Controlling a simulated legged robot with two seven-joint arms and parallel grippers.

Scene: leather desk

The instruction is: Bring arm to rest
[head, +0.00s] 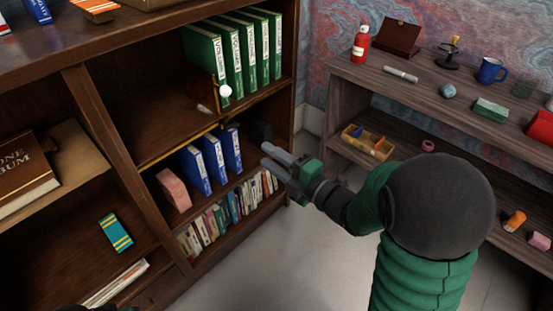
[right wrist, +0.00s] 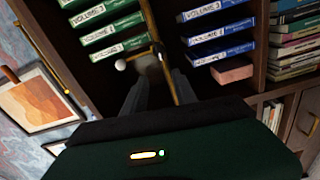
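My right arm reaches in from the right in the head view. Its gripper (head: 264,153) is in free air in front of the bookcase's lower shelves, to the right of the blue binders (head: 212,158). In the right wrist view the two grey fingers (right wrist: 160,92) stand apart with nothing held between them. They point toward the bookcase. Only a dark and green sliver, perhaps part of my left arm, shows at the bottom left edge of the head view; no left fingers can be seen.
The wooden bookcase (head: 75,85) holds green binders (head: 232,52), a pink block (head: 173,190) and several books (head: 205,225). A white ball (head: 225,91) is by the middle shelf's edge. A grey shelf unit (head: 435,95) with small items stands right. Pale floor (head: 270,262) lies clear between.

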